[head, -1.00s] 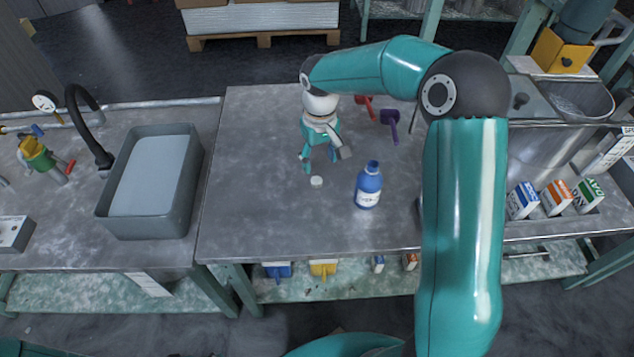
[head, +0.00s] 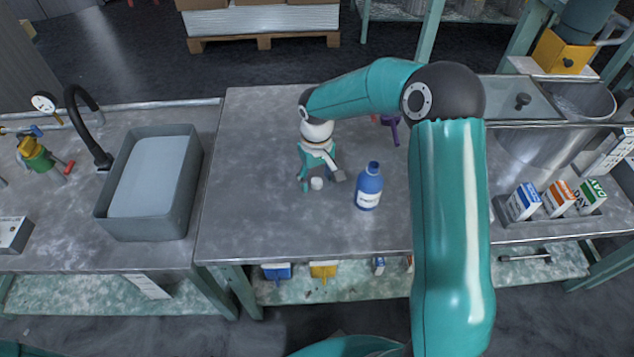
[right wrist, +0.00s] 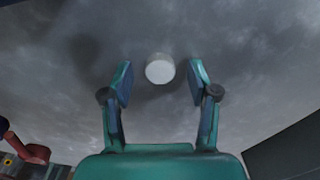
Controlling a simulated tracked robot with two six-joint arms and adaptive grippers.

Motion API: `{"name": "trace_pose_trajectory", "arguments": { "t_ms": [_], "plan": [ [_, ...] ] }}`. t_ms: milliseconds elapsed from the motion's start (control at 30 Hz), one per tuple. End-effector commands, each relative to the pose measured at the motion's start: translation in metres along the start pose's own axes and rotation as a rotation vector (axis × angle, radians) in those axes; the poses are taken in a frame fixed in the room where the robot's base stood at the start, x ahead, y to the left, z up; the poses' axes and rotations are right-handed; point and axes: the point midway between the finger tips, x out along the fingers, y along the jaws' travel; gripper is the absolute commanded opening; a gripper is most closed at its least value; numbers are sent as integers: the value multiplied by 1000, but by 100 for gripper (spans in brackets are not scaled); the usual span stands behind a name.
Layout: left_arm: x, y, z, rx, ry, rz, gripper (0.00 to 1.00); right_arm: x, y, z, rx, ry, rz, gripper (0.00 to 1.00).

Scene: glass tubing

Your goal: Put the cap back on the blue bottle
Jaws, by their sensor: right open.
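The blue bottle (head: 368,187) with a white label stands upright on the grey table, and no cap shows on its neck. The white cap (head: 317,183) lies on the table to the left of the bottle. It also shows in the right wrist view (right wrist: 160,69), just beyond and between the fingertips. My right gripper (head: 319,184) is low over the table at the cap, with its fingers open on either side of it. In the right wrist view the open fingers (right wrist: 160,82) have a gap to the cap on both sides. My left gripper is not in view.
A grey basin (head: 151,184) stands at the left. A purple-handled tool (head: 391,127) lies behind the bottle. Several small cartons (head: 556,199) stand in a holder at the right. The table in front of the cap and bottle is clear.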

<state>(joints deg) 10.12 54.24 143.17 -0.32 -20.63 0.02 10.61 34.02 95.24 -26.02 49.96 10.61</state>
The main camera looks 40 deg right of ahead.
Motion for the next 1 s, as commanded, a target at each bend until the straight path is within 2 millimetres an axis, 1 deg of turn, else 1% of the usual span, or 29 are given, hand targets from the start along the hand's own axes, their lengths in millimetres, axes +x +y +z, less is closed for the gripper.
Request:
{"name": "trace_pose_trajectory", "arguments": {
  "t_ms": [333,567,600,1000],
  "plan": [
    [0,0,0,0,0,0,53,1,0,0,0,0,0,60],
    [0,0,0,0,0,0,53,0,0,0,0,0,0,21],
    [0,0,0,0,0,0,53,0,0,0,0,0,0,20],
    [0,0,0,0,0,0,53,-2,0,0,0,1,1,20]
  ]
}}
